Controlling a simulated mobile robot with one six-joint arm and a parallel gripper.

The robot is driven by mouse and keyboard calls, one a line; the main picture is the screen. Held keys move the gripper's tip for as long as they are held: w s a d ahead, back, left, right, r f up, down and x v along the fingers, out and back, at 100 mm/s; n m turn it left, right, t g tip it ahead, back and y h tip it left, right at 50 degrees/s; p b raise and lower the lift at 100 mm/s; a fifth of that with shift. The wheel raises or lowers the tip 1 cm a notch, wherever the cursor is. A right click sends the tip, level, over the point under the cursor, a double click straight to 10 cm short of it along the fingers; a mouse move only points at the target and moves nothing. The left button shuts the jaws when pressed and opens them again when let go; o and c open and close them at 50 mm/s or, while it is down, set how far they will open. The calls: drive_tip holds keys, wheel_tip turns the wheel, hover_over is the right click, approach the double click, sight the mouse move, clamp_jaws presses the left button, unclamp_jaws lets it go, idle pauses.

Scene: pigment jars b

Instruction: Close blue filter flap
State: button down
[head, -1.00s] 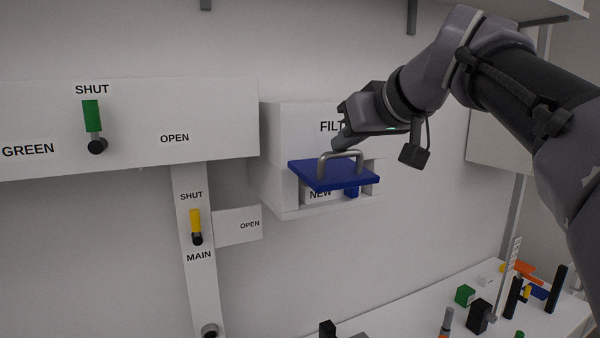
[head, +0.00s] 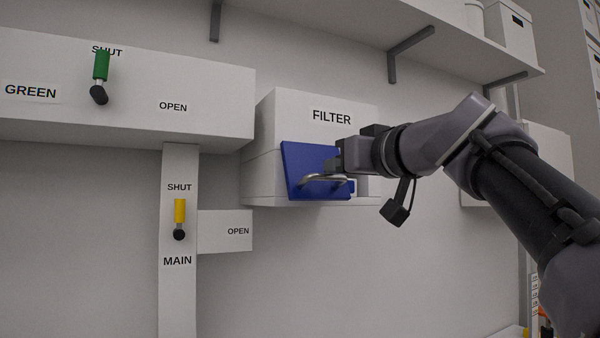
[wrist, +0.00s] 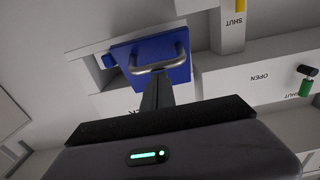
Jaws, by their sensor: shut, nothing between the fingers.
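The blue filter flap (head: 303,165) hangs steeply down over the front of the white filter box (head: 285,110), tilted slightly outward at its lower edge. A grey bar handle (head: 322,181) stands out from its face. In the wrist view the flap (wrist: 172,48) shows with its handle (wrist: 160,68), and part of the box opening is visible beside it. My gripper (head: 338,163) is shut and empty, its fingertips at the flap's face close to the handle. In the wrist view the shut fingers (wrist: 157,88) reach up to the handle; I cannot tell whether they touch.
Left of the box are a green-handled valve (head: 101,66) and a yellow-handled valve (head: 180,211), both with handles up toward SHUT. A shelf (head: 400,40) with brackets runs above. The wall below the box is clear.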

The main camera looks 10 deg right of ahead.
sight(319, 194)
drive_tip(key=shift+w+a+f+b, duration=0.1)
drive_tip(key=shift+w+f+b, duration=0.15)
drive_tip(key=shift+f, duration=0.3)
drive_tip(key=shift+w+f+b, duration=0.15)
drive_tip(key=shift+f+b, duration=0.15)
drive_tip(key=shift+f, duration=0.2)
drive_tip(key=shift+w+a+f+b, duration=0.15)
drive_tip(key=shift+w+f+b, duration=0.2)
drive_tip(key=shift+w+f, duration=0.15)
drive_tip(key=shift+w+a+f+b, duration=0.15)
drive_tip(key=shift+w+f+b, duration=0.2)
drive_tip(key=shift+w+f, duration=0.15)
drive_tip(key=shift+f, duration=0.15)
drive_tip(key=shift+w+f, duration=0.15)
drive_tip(key=shift+f, duration=0.15)
